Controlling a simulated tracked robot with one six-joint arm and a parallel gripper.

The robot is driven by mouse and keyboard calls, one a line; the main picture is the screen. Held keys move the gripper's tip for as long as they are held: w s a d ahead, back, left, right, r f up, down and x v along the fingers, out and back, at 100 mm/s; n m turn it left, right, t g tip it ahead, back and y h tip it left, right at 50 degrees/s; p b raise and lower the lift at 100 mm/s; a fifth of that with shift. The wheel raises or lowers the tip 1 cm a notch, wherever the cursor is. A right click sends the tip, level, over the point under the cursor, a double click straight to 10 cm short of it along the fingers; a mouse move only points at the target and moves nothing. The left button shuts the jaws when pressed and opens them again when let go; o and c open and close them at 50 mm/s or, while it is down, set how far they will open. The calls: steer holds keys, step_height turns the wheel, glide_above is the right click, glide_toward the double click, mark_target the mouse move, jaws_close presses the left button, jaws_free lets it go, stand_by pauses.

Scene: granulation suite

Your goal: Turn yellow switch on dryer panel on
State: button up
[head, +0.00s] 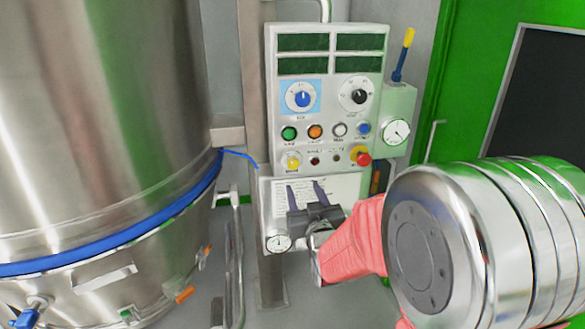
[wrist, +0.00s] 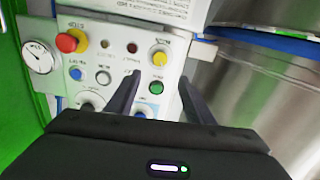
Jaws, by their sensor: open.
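The dryer panel (head: 325,112) is a pale grey box with displays, dials and buttons. The yellow switch (head: 292,161) is a small knob at the panel's lower left. It also shows in the wrist view (wrist: 159,58), where the panel appears upside down. My gripper (head: 305,186) is open and empty, its two dark fingers pointing up in front of the paper sheet below the panel. In the wrist view my gripper (wrist: 160,77) has the yellow switch just beyond its fingertips, roughly in line with the gap. I see no contact. The switch's exact setting is too small to tell.
A red mushroom button (head: 362,158) on a yellow base sits to the right. Green (head: 289,132), orange, white and blue buttons form a row above. A round gauge (head: 396,131) is at the right side. A large steel vessel (head: 95,110) with a blue band fills the left.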

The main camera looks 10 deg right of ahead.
mark_target(293, 165)
steer(key=shift+w, duration=0.15)
steer(key=w, duration=1.3)
steer(key=shift+w, duration=0.3)
steer(key=shift+c, duration=0.3)
steer(key=c, duration=0.9)
steer(key=shift+a, duration=0.25)
steer(key=shift+c, duration=0.4)
steer(key=shift+d, duration=0.15)
